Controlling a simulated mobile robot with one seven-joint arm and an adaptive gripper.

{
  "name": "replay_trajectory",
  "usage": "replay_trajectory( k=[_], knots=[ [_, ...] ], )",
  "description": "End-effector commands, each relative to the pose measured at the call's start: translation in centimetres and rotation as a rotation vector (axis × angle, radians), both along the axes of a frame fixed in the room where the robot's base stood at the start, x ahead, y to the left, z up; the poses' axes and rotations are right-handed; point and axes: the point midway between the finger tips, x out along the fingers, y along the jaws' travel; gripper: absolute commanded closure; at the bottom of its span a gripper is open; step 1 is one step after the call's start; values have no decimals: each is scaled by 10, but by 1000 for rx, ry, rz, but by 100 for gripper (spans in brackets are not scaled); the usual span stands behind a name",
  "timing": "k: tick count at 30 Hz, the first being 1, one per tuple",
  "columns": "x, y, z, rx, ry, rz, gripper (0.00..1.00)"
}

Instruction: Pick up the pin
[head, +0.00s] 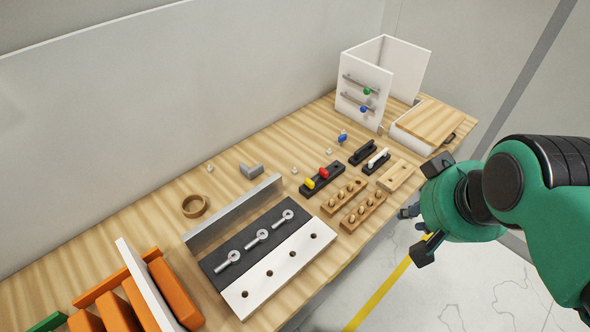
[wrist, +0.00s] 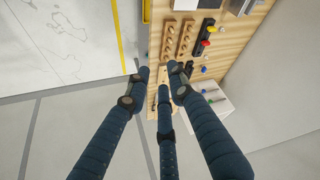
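Several small wooden pins stand in two wooden blocks near the table's front edge, a rear block (head: 343,195) and a front block (head: 362,211). Both blocks also show in the wrist view, one on the left (wrist: 168,42) and one on the right (wrist: 187,40). I cannot tell which pin is meant. My gripper (head: 418,212) is off the table's front edge, to the right of the blocks. In the wrist view its three dark fingers (wrist: 163,80) are spread apart with nothing held between them. The fingers partly hide a plain wooden block with holes (head: 396,176).
Black holders with red, yellow (head: 322,178) and white knobs (head: 377,160) stand behind the pin blocks. A white drawer box (head: 362,103) and a wood-topped white box (head: 412,142) stand at the far right end. A board with eye bolts (head: 256,243) lies to the left.

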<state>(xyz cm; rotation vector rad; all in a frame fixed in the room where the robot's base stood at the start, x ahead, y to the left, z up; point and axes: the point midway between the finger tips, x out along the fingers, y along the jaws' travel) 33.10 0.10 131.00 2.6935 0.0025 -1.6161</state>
Motion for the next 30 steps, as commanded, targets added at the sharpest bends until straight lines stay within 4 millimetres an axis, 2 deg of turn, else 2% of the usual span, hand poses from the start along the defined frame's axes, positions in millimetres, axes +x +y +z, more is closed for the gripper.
replay_trajectory(
  k=[5, 11, 21, 30],
  knots=[
    [17, 4, 5, 1, 16, 9, 77],
    [56, 13, 13, 4, 47, 25, 77],
    [140, 39, 14, 5, 109, 57, 77],
    [215, 69, -5, 2, 164, 86, 77]
  ],
)
